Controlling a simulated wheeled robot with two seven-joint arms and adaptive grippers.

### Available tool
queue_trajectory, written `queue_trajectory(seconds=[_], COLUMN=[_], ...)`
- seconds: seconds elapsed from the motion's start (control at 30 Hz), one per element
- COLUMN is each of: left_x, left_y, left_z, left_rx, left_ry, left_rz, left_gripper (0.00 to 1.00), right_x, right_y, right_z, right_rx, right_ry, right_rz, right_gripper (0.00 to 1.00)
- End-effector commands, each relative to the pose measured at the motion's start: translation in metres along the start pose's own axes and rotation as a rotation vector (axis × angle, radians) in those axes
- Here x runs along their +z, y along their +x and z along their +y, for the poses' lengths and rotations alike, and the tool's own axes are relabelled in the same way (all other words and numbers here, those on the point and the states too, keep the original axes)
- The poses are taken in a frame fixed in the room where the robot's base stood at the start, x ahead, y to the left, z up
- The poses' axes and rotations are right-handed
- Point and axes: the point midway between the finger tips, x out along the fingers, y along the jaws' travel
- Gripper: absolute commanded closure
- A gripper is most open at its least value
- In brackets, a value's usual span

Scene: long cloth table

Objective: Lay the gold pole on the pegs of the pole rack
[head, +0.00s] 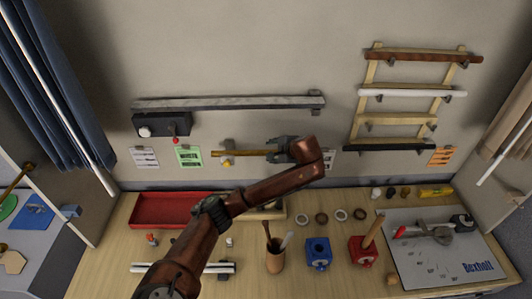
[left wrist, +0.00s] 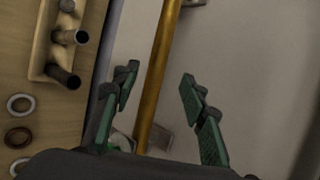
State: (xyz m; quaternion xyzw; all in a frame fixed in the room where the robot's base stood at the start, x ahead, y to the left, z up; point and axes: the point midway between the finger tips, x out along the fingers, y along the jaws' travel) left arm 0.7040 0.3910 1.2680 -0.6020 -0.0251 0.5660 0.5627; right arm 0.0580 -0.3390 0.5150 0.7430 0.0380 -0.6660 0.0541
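The gold pole (head: 251,153) lies level along the back wall, at wall brackets. My left gripper (head: 273,151) is at its right part. In the left wrist view the gold pole (left wrist: 160,75) runs between the two green-padded fingers of my left gripper (left wrist: 158,76), with a gap on both sides, so the gripper is open around it. A bracket shows beside the pole. The pole's right end is hidden in the head view. The wooden pole rack (head: 366,75) hangs on the wall at right, with brown, white and black poles on it. Its third level shows no separate pole. My right gripper is not in view.
A long grey bar (head: 235,102) is on the wall above the gold pole. Below are a red tray (head: 165,223), a brush cup (head: 275,259), blue (head: 318,259) and red (head: 364,251) blocks, several rings and a white board (head: 440,269). The wall between gripper and rack is mostly clear.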

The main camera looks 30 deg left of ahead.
Motion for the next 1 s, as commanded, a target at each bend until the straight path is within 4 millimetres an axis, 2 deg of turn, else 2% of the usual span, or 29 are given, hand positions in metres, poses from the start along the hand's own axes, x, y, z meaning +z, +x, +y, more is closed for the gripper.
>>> queue_trajectory(seconds=[0.07, 0.2, 0.3, 0.4, 0.53, 0.63, 0.7, 1.0], left_x=[0.004, 0.007, 0.005, 0.004, 0.002, 0.001, 0.001, 0.000], left_y=[0.011, 0.028, 0.043, 0.054, 0.059, 0.059, 0.059, 0.058], left_z=[0.001, 0.000, 0.001, 0.002, 0.003, 0.003, 0.003, 0.003], left_rx=[0.002, 0.005, 0.004, 0.003, 0.002, 0.002, 0.002, 0.001], left_ry=[-0.004, -0.005, -0.006, -0.006, -0.005, -0.005, -0.004, -0.004], left_rz=[-0.006, -0.010, -0.009, -0.007, -0.004, -0.003, -0.003, -0.002], left_gripper=[0.60, 0.60, 0.60, 0.60, 0.60, 0.60, 0.60, 0.81], right_x=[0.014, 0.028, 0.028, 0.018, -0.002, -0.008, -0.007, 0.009], right_y=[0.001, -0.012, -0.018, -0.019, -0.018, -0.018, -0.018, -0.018], right_z=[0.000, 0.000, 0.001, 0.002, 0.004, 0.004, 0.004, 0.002], right_rx=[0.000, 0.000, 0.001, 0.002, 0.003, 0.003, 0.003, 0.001], right_ry=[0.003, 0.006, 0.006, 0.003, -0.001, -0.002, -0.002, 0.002], right_rz=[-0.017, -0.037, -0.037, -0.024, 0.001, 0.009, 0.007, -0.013], right_gripper=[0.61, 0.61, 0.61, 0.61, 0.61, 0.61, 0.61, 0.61])
